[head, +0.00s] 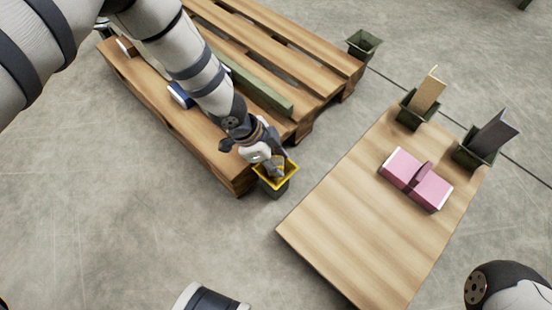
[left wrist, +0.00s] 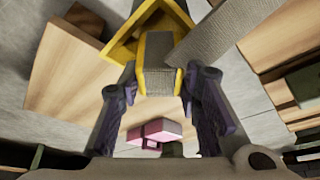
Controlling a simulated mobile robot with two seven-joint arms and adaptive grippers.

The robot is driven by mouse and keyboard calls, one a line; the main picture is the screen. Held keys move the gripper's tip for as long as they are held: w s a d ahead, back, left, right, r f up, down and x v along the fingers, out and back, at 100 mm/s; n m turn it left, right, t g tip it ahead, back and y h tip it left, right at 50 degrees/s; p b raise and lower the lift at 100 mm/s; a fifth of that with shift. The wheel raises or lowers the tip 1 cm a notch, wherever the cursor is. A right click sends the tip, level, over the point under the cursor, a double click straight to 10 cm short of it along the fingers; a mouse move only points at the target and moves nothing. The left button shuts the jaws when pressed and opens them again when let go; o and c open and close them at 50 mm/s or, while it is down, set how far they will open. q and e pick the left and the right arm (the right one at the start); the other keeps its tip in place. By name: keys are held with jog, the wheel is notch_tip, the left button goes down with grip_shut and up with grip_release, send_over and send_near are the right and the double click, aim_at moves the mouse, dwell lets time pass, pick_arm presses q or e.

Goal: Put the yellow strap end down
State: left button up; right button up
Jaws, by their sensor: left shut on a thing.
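The yellow strap end (left wrist: 160,82) shows in the left wrist view as a grey piece with yellow edges, between the two dark fingers. My left gripper (left wrist: 160,92) is shut on it. In the head view my left gripper (head: 272,163) points down at the mouth of a dark bin with a yellow rim (head: 290,180), beside the pallet's near corner. The gripper covers most of the strap end there. The yellow rim (left wrist: 125,48) is close to the fingers in the left wrist view. Whether the strap end touches the bin is unclear. My right gripper is not seen.
A slatted wooden pallet (head: 160,88) lies behind my left arm, with a blue and white block (head: 181,95) on it. A wooden board (head: 350,220) at right carries a pink banded bundle (head: 402,172). Dark bins (head: 364,43) stand around. Grey floor is open in front.

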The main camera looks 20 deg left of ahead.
pick_arm(q)
jog(key=shift+f, duration=0.45)
jog(key=o, duration=1.2)
jog(key=shift+p+v, duration=2.45)
jog(key=shift+v, duration=4.15)
jog(key=shift+d+r, duration=0.15)
jog(key=shift+r, duration=0.05)
